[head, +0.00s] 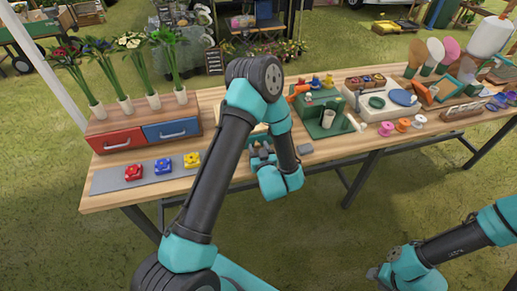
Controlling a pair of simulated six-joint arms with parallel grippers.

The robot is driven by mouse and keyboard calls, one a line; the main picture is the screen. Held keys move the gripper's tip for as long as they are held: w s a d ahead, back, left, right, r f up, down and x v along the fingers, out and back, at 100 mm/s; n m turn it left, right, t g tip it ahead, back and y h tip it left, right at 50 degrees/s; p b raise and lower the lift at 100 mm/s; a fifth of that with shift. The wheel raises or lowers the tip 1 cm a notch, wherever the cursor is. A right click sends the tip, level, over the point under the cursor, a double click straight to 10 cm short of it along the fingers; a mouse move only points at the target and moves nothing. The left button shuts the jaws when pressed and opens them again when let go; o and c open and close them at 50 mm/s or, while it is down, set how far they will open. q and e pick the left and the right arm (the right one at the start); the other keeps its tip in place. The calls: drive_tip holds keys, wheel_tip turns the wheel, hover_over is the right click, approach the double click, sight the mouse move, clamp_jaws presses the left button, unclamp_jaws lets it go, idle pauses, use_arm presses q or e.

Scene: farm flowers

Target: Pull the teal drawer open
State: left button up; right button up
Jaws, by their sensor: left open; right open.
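A wooden drawer unit (140,122) stands at the left end of the table. It has a red drawer (117,141) and a blue drawer (171,129), both shut, with pale bar handles. I cannot make out a clearly teal drawer. A dark green box (320,122) stands right of my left arm, and I cannot tell whether it has a drawer. My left gripper (262,153) is open near the table's front edge, partly hidden by its arm. A pale wooden thing behind that arm is mostly covered. My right gripper (374,272) is open, low at the lower right, away from the table.
A white tray (385,105), coloured spools (403,125) and wooden racks fill the table's right side. My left arm crosses the middle.

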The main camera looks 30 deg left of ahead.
use_arm(q)
clamp_jaws()
idle(0.3)
drive_tip(key=shift+d, duration=0.1)
